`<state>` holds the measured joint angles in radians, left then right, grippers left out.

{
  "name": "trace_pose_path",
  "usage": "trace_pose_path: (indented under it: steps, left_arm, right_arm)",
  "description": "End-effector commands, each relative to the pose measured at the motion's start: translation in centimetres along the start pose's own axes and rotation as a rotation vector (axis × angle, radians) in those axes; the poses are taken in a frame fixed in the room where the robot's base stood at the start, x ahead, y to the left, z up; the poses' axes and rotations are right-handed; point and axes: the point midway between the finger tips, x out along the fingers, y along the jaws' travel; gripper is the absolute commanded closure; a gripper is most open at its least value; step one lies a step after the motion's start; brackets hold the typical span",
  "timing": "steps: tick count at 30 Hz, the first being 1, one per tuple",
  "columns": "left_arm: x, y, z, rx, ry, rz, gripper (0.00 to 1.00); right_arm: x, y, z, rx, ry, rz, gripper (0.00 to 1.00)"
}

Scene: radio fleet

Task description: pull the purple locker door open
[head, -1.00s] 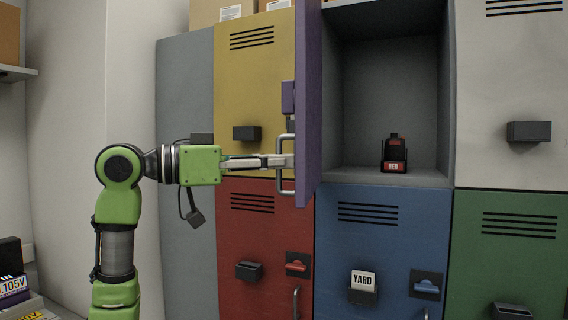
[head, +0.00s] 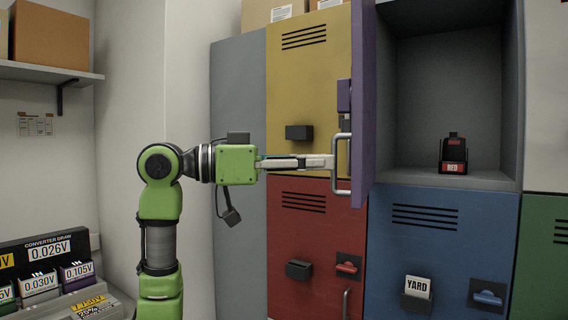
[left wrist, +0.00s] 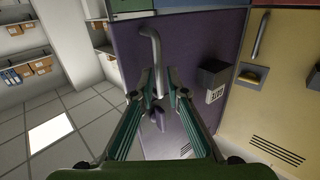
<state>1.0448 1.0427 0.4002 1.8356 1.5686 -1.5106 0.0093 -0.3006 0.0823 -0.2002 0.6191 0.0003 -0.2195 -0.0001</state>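The purple locker door (head: 363,110) stands swung wide open, seen nearly edge-on in the head view. Its outer face fills the middle of the left wrist view (left wrist: 190,55). The grey bar handle (head: 341,186) sticks out from that face to the left. My left gripper (head: 331,162) reaches the handle from the left. In the left wrist view, its two fingers close in on either side of the handle bar (left wrist: 152,48), so it is shut on the handle. The open locker compartment (head: 420,95) holds a black and red device (head: 454,154) labelled RED. My right gripper is not in view.
A yellow locker (head: 308,85) is behind the open door, with a red locker (head: 310,240) and a blue locker (head: 440,245) below. A grey wall shelf (head: 50,73) and a converter draw rack (head: 45,247) stand at the left.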

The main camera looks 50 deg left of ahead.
Motion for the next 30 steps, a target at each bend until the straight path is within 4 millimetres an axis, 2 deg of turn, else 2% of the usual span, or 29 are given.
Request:
trace_pose_path:
  steps: [6, 12, 18, 30]
  left_arm:
    - [-4.7, -0.2, 0.0, -0.001, 0.0, -0.003, 0.86]
    - [-7.6, -0.1, 0.1, -0.001, -0.001, -0.001, 0.86]
    - [-8.6, -0.1, 0.1, -0.001, -0.002, -0.001, 0.86]
    - [-8.5, -0.1, 0.1, -0.001, -0.002, 0.0, 0.86]
  right_arm:
    - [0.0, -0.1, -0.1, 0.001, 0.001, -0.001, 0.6]
    - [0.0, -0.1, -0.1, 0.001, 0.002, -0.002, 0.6]
    - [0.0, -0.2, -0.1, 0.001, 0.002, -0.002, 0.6]
    - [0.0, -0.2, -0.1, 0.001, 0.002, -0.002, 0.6]
